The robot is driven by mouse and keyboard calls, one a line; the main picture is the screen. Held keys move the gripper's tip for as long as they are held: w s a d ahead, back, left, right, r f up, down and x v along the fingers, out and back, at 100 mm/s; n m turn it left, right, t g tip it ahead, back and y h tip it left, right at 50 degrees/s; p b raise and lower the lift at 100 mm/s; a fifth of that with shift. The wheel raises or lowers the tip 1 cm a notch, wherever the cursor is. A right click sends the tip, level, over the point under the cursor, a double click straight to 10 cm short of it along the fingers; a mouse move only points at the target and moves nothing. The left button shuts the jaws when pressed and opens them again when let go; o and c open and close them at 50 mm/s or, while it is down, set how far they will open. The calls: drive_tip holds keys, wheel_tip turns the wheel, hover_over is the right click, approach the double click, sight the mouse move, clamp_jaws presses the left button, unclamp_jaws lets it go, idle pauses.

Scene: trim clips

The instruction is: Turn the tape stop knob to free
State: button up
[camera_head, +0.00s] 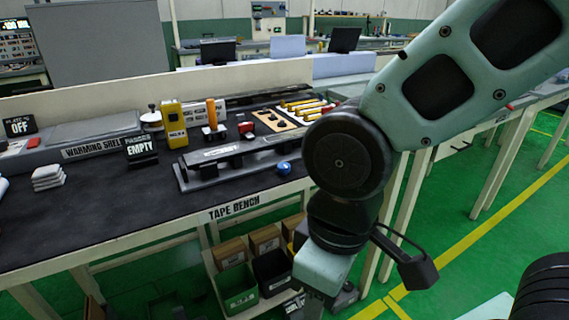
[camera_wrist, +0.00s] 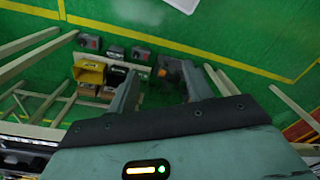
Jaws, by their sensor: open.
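The tape bench (camera_head: 80,225) has a dark top and stands left of my arm in the head view. A long grey fixture (camera_head: 215,160) with black blocks lies near its front edge. A blue round knob (camera_head: 284,168) sits at the fixture's front right. A small red-topped part (camera_head: 246,129) stands behind it. I cannot tell for sure which is the tape stop knob, nor read its setting. My gripper (camera_wrist: 160,72) is open and empty in the wrist view, pointing down toward the floor beside the bench, apart from the knob.
Bins and cardboard boxes (camera_head: 230,255) stand under the bench. A yellow device (camera_head: 173,123), an orange cylinder (camera_head: 211,113) and a board of yellow-handled tools (camera_head: 300,108) stand on top. Signs (camera_head: 140,146) and white stacked pads (camera_head: 47,177) are at left. Green floor is open at right.

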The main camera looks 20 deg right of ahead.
drive_tip(key=w+a+r+n+p, duration=0.1)
drive_tip(key=w+r+n+p, duration=0.4)
drive_tip(key=w+r+p, duration=0.1)
wheel_tip(320, 180, up, 10)
drive_tip(key=n+p, duration=1.7)
drive_tip(key=n, duration=0.5)
hover_over(284, 165)
drive_tip(key=shift+h, duration=0.3)
wheel_tip(284, 165, down, 17)
drive_tip(key=p, duration=0.3)
drive_tip(key=shift+p, duration=0.3)
drive_tip(key=c, duration=1)
